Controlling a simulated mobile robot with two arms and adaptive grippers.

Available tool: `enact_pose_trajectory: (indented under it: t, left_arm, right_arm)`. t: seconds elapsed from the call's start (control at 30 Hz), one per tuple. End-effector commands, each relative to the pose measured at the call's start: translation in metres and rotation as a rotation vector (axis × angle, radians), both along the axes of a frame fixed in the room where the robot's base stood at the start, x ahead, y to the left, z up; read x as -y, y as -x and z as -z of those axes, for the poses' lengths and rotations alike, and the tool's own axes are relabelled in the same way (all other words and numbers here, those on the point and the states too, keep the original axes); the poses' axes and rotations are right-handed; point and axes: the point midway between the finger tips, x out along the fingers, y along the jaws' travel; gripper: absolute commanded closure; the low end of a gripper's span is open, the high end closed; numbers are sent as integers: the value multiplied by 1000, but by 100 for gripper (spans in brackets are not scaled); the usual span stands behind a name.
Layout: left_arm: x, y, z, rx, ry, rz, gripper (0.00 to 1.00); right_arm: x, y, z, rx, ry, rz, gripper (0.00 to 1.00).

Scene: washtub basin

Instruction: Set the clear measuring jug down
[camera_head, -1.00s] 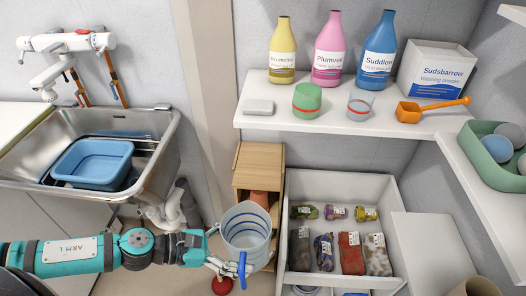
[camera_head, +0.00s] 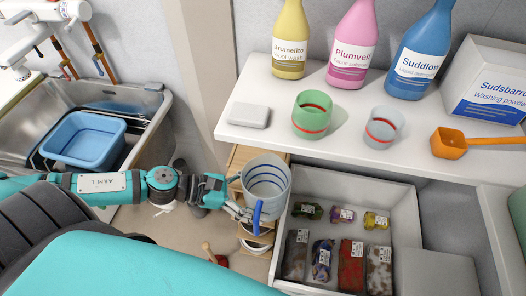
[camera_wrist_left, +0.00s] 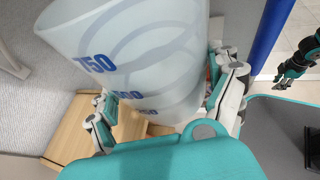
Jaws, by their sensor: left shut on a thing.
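The clear measuring jug (camera_head: 268,178) has blue ring marks and a blue handle (camera_head: 257,217). My left gripper (camera_head: 238,198) is shut on the jug's side, holding it upright or nearly so, in the air in front of the shelf. In the left wrist view the jug (camera_wrist_left: 125,50) fills the upper middle, with blue numbers on its wall, and the left fingers (camera_wrist_left: 165,108) lie on either side of it. A small teal and dark part, apparently my right gripper (camera_wrist_left: 298,62), shows at the right edge there; its jaws are unclear.
The white shelf (camera_head: 255,137) holds a soap bar (camera_head: 249,114), a green cup (camera_head: 312,115), a clear cup (camera_head: 383,128), an orange scoop (camera_head: 450,143), several bottles and a powder box. Below is an open drawer (camera_head: 400,190) with packets. A sink with a blue basin (camera_head: 83,140) stands left.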

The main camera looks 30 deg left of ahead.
Motion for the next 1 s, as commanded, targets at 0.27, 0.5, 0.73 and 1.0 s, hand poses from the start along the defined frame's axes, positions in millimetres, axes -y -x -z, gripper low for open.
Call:
enact_pose_trajectory:
  t: [0.27, 0.5, 0.73, 1.0]
  left_arm:
    - [-28, -66, 3, 9, -1, -5, 45]
    - [-52, -120, 9, 6, 1, -5, 45]
    - [-62, -141, 14, 1, 0, -2, 45]
    - [-62, -141, 45, 0, 2, -3, 45]
  right_arm:
    - [0, 0, -6, 0, 0, 0, 71]
    - [0, 0, -11, 0, 0, 0, 71]
    - [0, 0, -12, 0, 0, 0, 71]
    - [0, 0, -16, 0, 0, 0, 71]
